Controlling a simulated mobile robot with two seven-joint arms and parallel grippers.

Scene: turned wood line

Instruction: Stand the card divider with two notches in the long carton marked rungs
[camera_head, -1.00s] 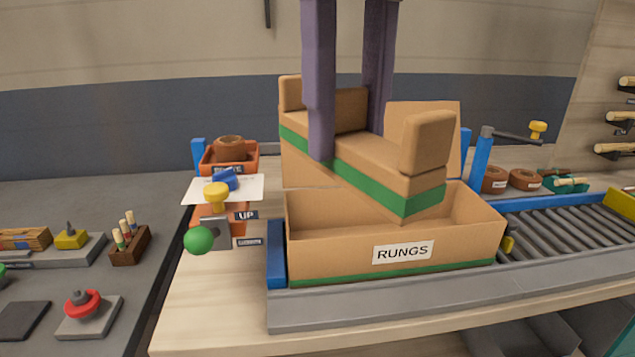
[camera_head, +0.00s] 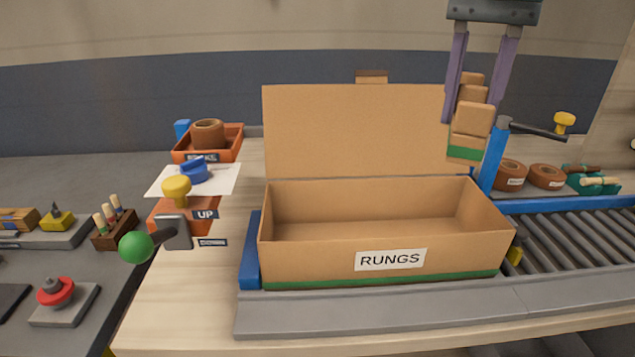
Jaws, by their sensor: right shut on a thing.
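The card divider (camera_head: 472,120) is brown card with a green band along its lower edge. My right gripper (camera_head: 468,105) is shut on it and holds it up at the back right, beside the raised lid. The divider is seen nearly end-on, so its notches are hard to make out. The long carton marked RUNGS (camera_head: 310,252) stands open at the centre, with its lid (camera_head: 350,130) raised at the back. The inside that I can see is empty. The divider is apart from the carton floor. My left gripper is not in view.
A blue post (camera_head: 492,160) with a dark lever and yellow knob (camera_head: 563,121) stands right of the carton. A roller conveyor (camera_head: 580,235) runs off right. Left are an orange bin (camera_head: 232,150) and a green-knobbed lever (camera_head: 137,247). A grey rail (camera_head: 380,310) runs in front.

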